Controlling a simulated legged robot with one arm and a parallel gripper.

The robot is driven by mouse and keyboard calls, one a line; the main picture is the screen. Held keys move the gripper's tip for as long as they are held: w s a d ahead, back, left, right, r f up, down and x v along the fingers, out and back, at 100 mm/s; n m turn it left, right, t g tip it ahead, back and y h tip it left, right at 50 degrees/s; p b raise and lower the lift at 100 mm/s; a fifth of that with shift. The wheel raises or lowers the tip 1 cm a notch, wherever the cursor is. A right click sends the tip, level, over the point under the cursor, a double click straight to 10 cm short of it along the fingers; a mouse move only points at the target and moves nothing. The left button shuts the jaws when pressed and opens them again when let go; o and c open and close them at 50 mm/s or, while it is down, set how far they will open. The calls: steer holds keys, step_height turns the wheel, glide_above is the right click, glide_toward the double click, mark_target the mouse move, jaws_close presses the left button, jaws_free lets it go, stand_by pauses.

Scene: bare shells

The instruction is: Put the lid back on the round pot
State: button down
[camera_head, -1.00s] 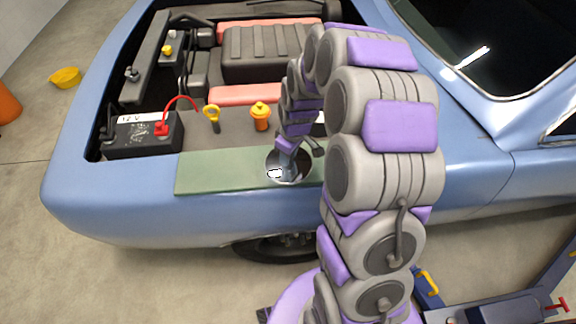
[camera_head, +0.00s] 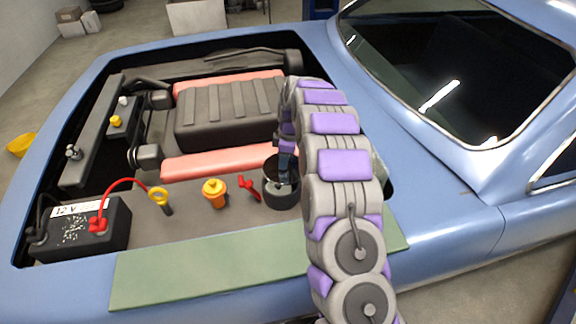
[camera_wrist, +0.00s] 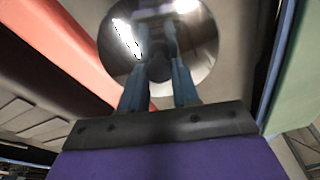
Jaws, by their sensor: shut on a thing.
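The lid (camera_wrist: 198,58) is a shiny, mirror-like disc in the wrist view. My gripper (camera_wrist: 158,66) is shut on its central knob (camera_wrist: 159,71), and both blue-grey fingers reflect in the disc. In the head view, my gripper (camera_head: 281,176) points down at the round pot (camera_head: 282,200), a dark cylinder standing in the engine bay beside my arm. The lid (camera_head: 270,179) shows there at the pot's mouth. I cannot tell whether it touches the rim. The lid hides the pot in the wrist view.
A red-handled part (camera_head: 249,188) stands close left of the pot. An orange cap (camera_head: 214,193), a yellow ring handle (camera_head: 159,198) and a battery (camera_head: 82,228) stand further left. A green mat (camera_head: 215,272) on the fender is bare where visible. The black engine cover (camera_head: 225,112) lies behind.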

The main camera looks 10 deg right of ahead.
mark_target(280, 171)
steer(key=shift+w+d, duration=0.2)
steer(key=a, duration=0.1)
steer(key=a+f, duration=0.1)
steer(key=a, duration=0.1)
steer(key=shift+f, duration=0.5)
steer(key=d+f+b, duration=0.1)
steer(key=d+f, duration=0.1)
steer(key=f, duration=0.1)
steer(key=shift+d, duration=0.4)
steer(key=shift+f, duration=0.25)
steer(key=shift+w+a+f, duration=0.1)
steer(key=shift+a+f, duration=0.3)
steer(key=shift+a, duration=0.3)
steer(key=shift+a+f, duration=0.1)
steer(key=shift+a, duration=0.4)
steer(key=shift+d, duration=1.05)
steer(key=shift+a, duration=1.2)
steer(key=shift+d, duration=0.8)
steer(key=shift+a, duration=0.25)
steer(key=shift+d+b, duration=0.3)
steer(key=shift+d, duration=0.05)
